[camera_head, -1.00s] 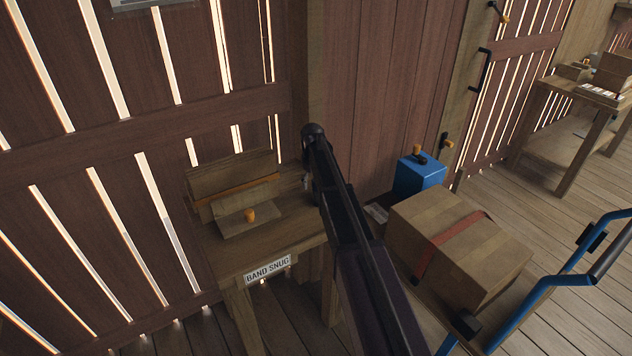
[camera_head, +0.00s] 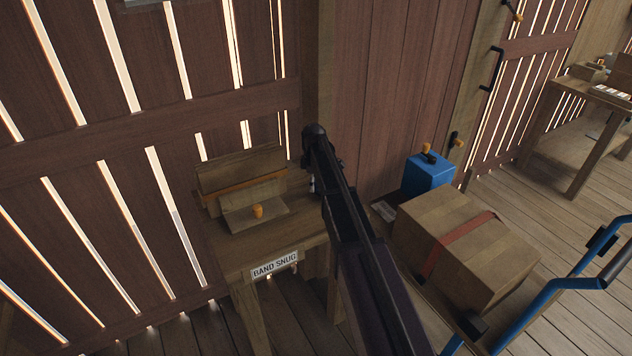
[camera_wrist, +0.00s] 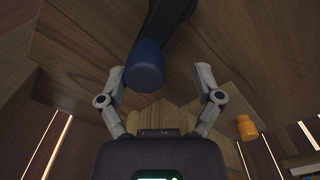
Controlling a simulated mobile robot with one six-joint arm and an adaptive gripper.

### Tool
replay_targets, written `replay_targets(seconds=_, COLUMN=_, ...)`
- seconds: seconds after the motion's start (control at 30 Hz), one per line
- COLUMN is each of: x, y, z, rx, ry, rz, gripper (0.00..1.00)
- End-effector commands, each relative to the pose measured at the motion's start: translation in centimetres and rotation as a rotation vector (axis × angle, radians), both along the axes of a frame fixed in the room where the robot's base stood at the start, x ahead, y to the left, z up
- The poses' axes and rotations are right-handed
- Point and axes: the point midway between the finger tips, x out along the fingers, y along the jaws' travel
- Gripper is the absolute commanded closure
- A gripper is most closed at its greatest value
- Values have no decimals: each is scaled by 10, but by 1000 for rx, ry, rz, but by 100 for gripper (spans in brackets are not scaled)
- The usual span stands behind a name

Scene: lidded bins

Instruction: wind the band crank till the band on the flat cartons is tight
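Flat cartons (camera_head: 235,167) stand upright on a small wooden bench (camera_head: 240,258) labelled "BAND SNUG", with an orange band (camera_head: 247,187) across them. How tight the band is, I cannot tell. In the wrist view, a dark arm with a rounded blue handle (camera_wrist: 145,68), apparently the band crank, reaches down between my fingers. My gripper (camera_wrist: 160,75) is open, its fingers apart on either side of the handle; I see no clear contact. In the head view my arm hides the crank and most of my gripper.
An orange knob (camera_head: 257,211) stands on a board on the bench; it also shows in the wrist view (camera_wrist: 246,127). A slatted wall is close behind. Right of my arm are a blue box (camera_head: 427,175) and a red-strapped carton (camera_head: 470,245) on a blue-handled cart (camera_head: 560,283).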

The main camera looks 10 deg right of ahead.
Motion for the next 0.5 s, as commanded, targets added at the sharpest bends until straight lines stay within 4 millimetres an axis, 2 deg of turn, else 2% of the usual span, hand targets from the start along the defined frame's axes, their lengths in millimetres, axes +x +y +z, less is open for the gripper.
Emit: replay_targets(seconds=0.5, x=-17, y=8, z=0, rx=0, ry=1, rz=349, gripper=19)
